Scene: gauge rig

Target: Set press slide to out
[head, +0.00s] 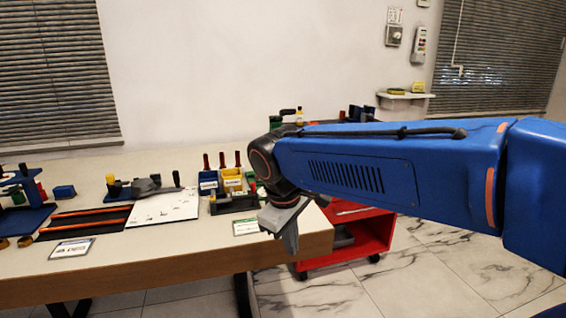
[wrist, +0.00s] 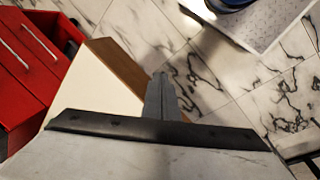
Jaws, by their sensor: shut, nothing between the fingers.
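My gripper (head: 291,240) hangs at the right front corner of the wooden table, fingers pointing down and shut with nothing between them. In the wrist view its grey closed fingers (wrist: 160,80) show over the table corner and the marble floor. No part is clearly readable as the press slide. A blue rig (head: 22,213) with a green part and a red part stands at the table's far left, cut by the picture edge. A dark fixture (head: 234,203) with small coloured parts lies near the table's right end, left of my gripper and apart from it.
A red drawer cart (head: 368,236) stands right of the table. The table's front strip is mostly clear.

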